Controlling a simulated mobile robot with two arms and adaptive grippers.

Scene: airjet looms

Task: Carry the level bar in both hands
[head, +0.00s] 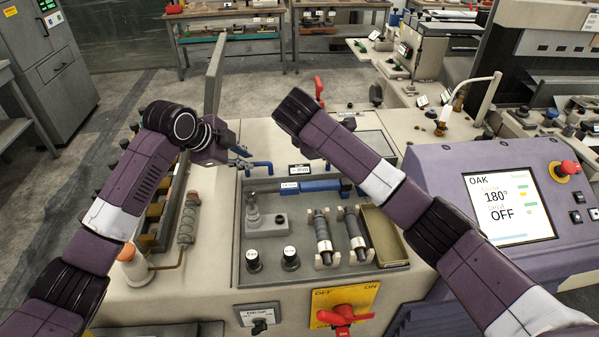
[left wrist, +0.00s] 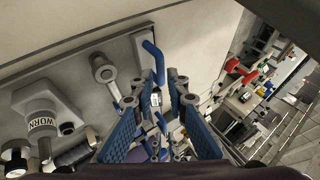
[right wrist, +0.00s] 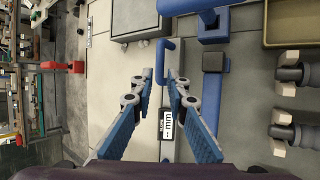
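My left gripper (head: 243,152) is open, just above and behind that handle. In the left wrist view a blue handle (left wrist: 152,62) stands just ahead of the parted fingers (left wrist: 168,82). My right gripper's fingers are hidden behind its arm in the head view. In the right wrist view they are open (right wrist: 160,82), with a bent blue handle (right wrist: 161,62) just ahead between the tips.
The tray (head: 330,276) also holds two rollers (head: 322,237), black knobs (head: 290,258) and a tan bin (head: 384,236). A red switch (head: 341,316) is in front. A control panel (head: 510,205) stands at right. An upright grey panel (head: 215,75) rises behind my left gripper.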

